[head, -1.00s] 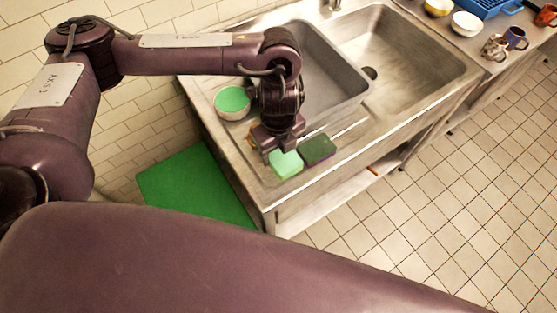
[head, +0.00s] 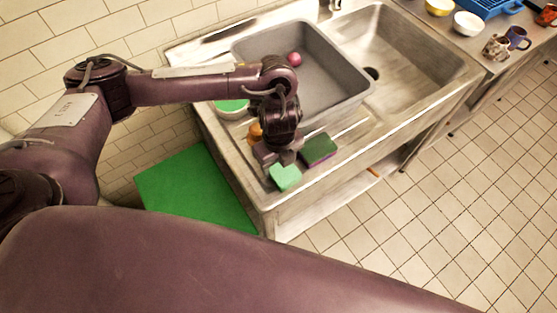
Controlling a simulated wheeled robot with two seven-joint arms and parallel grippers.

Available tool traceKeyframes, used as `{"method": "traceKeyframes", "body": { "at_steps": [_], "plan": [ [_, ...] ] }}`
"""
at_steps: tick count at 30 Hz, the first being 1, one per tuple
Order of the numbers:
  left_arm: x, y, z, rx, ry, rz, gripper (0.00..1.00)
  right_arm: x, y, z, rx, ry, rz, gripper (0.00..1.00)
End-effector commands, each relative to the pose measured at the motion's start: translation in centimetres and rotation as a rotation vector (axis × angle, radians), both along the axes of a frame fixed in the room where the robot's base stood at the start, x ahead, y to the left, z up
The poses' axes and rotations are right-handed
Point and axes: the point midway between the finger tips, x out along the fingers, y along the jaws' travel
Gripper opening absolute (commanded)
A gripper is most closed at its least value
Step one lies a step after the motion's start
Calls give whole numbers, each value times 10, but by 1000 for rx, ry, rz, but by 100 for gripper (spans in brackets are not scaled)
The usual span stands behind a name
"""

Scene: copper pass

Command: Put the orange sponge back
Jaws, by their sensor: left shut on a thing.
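My left gripper (head: 275,157) is low over the drainboard at the near corner of the sink unit. It is shut, apparently on the light green sponge (head: 286,178), which shows just below its fingers; the contact is hidden. A dark green sponge with a purple underside (head: 318,149) lies on the drainboard right beside the gripper. A small orange thing (head: 255,132), perhaps the orange sponge, sits partly hidden behind the left of my wrist. My right gripper is not in view.
A grey basin (head: 350,98) holds a pink ball (head: 294,59). A bowl with a green inside (head: 231,107) stands left of my wrist. An empty sink bowl (head: 415,65) lies to the right. Mugs (head: 517,38), bowls (head: 467,24) and a blue rack (head: 490,8) stand far right. A green mat (head: 190,190) lies below.

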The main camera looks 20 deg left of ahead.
Motion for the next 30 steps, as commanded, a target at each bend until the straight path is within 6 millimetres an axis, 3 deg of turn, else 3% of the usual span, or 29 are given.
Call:
{"method": "traceKeyframes", "body": {
  "at_steps": [2, 3, 7, 17, 23, 30],
  "plan": [
    [0, 0, -4, 0, 0, 0, 40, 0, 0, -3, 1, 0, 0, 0],
    [0, 0, -3, 0, 0, 0, 62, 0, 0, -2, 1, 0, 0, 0],
    [0, 0, -2, 0, 0, 0, 79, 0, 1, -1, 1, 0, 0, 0],
    [0, 0, 1, -1, -1, 0, 80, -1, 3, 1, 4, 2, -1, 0],
    [2, 0, 26, 0, -6, -2, 80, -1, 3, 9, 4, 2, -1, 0],
    [2, 0, 72, 0, -8, -3, 80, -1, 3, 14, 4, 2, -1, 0]
  ]
}}
